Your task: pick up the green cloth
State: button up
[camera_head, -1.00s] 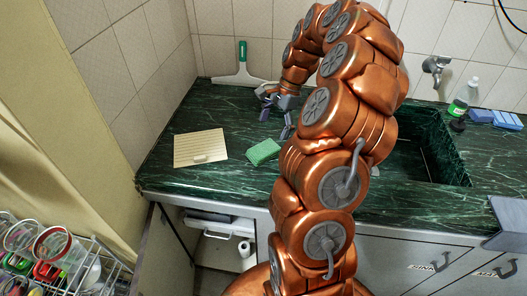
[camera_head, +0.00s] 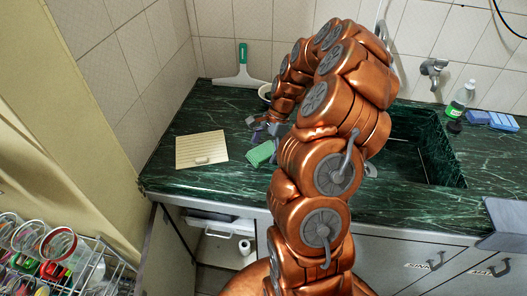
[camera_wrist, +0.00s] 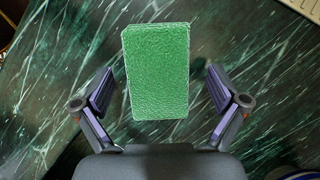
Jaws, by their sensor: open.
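The green cloth (camera_head: 260,153) is a flat, rectangular, sponge-like pad on the dark green marble counter. My gripper (camera_head: 263,134) is just behind and above it in the head view, partly hidden by my arm. In the wrist view, the green cloth (camera_wrist: 158,72) lies ahead, with its near end between the two fingers of my open gripper (camera_wrist: 160,92). There is a gap on each side of the cloth, and nothing is held. How high the fingers are above the counter is hard to tell.
A beige board (camera_head: 201,149) lies left of the cloth. The sink (camera_head: 430,150) opens at right. Blue sponges (camera_head: 492,120) and a bottle (camera_head: 461,99) stand at far right.

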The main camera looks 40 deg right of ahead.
aim_at(261, 153)
jog(key=shift+f, duration=0.25)
dwell(0.5)
jog(key=shift+c, duration=0.4)
jog(key=c, duration=1.3)
jog(key=shift+o, duration=0.2)
jog(key=shift+r+b, duration=0.75)
jog(key=shift+r, duration=1.1)
jog(key=shift+s+a+r, duration=0.1)
jog(key=shift+s+r, duration=0.1)
jog(key=s+a+b, duration=0.1)
jog(key=s+a, duration=0.1)
jog(key=s, duration=0.2)
jog(key=s+a+r+b, duration=0.1)
jog(key=s+a, duration=0.2)
jog(key=s, duration=0.2)
jog(key=s+a+b, duration=0.2)
jog(key=s+a, duration=0.1)
jog(key=s, duration=0.1)
jog(key=shift+s+r, duration=0.15)
jog(key=shift+r, duration=0.05)
